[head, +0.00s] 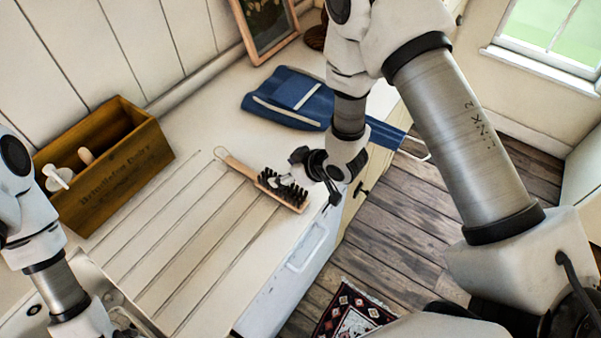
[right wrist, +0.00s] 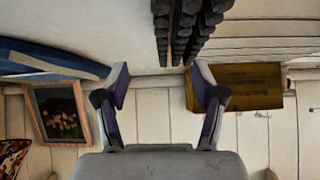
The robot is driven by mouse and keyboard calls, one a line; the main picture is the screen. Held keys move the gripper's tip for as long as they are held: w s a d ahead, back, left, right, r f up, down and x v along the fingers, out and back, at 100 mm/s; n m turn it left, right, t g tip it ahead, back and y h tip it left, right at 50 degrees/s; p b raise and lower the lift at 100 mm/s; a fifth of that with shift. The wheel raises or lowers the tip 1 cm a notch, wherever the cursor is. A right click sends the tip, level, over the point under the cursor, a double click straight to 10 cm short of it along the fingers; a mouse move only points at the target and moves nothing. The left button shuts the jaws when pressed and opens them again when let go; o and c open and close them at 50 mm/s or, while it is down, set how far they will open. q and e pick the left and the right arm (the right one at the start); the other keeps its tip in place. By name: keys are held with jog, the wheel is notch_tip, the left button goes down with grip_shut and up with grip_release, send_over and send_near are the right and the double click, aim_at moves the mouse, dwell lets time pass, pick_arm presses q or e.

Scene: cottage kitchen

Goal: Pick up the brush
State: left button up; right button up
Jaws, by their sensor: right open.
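The brush (head: 238,167) lies on the pale grooved counter in the head view, with its wooden handle toward the upper left and its dark bristles facing up. A wire loop is at the handle's end. My right gripper (head: 314,174) is open and empty, just right of the bristle end. In the right wrist view, the dark bristles (right wrist: 187,25) show at the top, beyond the open fingers (right wrist: 160,82). I cannot tell whether a finger touches the brush. My left arm comes in at the lower left; its gripper is mostly cut off by the bottom edge.
A wooden box (head: 118,172) with items inside stands at the left. A folded blue cloth (head: 290,95) lies behind the brush. A framed picture (head: 266,22) leans at the back wall. The counter's front edge is close to the bristle end. The grooved area left of the brush is clear.

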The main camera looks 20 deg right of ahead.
aim_at(268, 175)
pick_arm(q)
jog(key=shift+s+a+f+b, duration=0.8)
jog(key=shift+s+a+f, duration=0.15)
jog(key=shift+f, duration=0.1)
pick_arm(e)
jog(key=a, duration=0.1)
jog(key=a+f, duration=0.1)
jog(key=a, duration=0.2)
jog(key=shift+w+f, duration=0.3)
jog(key=shift+w, duration=0.1)
jog(key=w+f+b, duration=0.1)
jog(key=w+f, duration=0.1)
jog(key=w, duration=0.1)
jog(key=shift+a+f, duration=0.15)
jog(key=shift+f, duration=0.2)
jog(key=shift+r, duration=0.1)
jog(key=shift+s+r, duration=0.1)
pick_arm(q)
jog(key=shift+w+d+f, duration=0.25)
jog(key=shift+d+f, duration=0.1)
jog(key=shift+f, duration=0.2)
pick_arm(e)
jog(key=shift+s+a+r, duration=0.15)
jog(key=shift+a, duration=0.05)
jog(key=c, duration=0.6)
jog(key=shift+a, duration=0.1)
jog(key=c, duration=0.5)
grip_shut()
